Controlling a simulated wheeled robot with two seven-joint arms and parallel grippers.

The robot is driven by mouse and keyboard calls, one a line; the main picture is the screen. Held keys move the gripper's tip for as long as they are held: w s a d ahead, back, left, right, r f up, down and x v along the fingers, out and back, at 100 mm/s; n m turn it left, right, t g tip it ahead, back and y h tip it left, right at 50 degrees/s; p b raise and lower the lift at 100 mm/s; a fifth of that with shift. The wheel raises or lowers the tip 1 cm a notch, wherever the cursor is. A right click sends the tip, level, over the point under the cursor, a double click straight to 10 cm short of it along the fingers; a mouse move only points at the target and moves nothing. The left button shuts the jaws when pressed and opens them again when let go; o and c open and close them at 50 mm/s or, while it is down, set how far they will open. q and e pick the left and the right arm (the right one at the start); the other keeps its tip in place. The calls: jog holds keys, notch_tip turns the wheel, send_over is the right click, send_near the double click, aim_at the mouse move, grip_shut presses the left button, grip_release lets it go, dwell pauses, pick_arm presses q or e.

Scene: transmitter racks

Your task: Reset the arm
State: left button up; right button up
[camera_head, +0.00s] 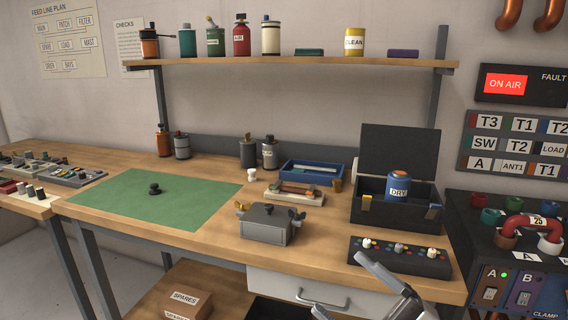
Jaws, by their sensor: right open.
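My right gripper (338,283) shows at the bottom edge, right of the middle, in the head view. Its two grey fingers are spread apart with nothing visible between them. The rest of it is cut off by the frame's edge. It appears in front of the bench's drawer (290,286) and below the black panel with coloured knobs (399,256). My left gripper is not in view.
A grey metal box (266,223) stands at the front of the wooden bench. An open black case (367,208) holds a blue DRY canister (397,187). A green mat (150,205) with a small black knob (155,189) lies left. Equipment racks (528,277) stand right.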

jog(key=d+f+m+t+h, duration=0.3)
jog(key=d+f+m+h, duration=0.1)
jog(key=f+m+h, duration=0.8)
jog(key=s+f+m+g+h, duration=0.1)
jog(key=s+f+m+g, duration=0.2)
jog(key=s+f, duration=0.3)
jog(key=s+d+f+m+g+h, duration=0.1)
jog(key=s+f+m, duration=0.4)
jog(key=f, duration=0.6)
jog(key=shift+s+d+f+g+h, duration=0.2)
jog(key=shift+s+g+h, duration=0.4)
jog(key=shift+g, duration=0.6)
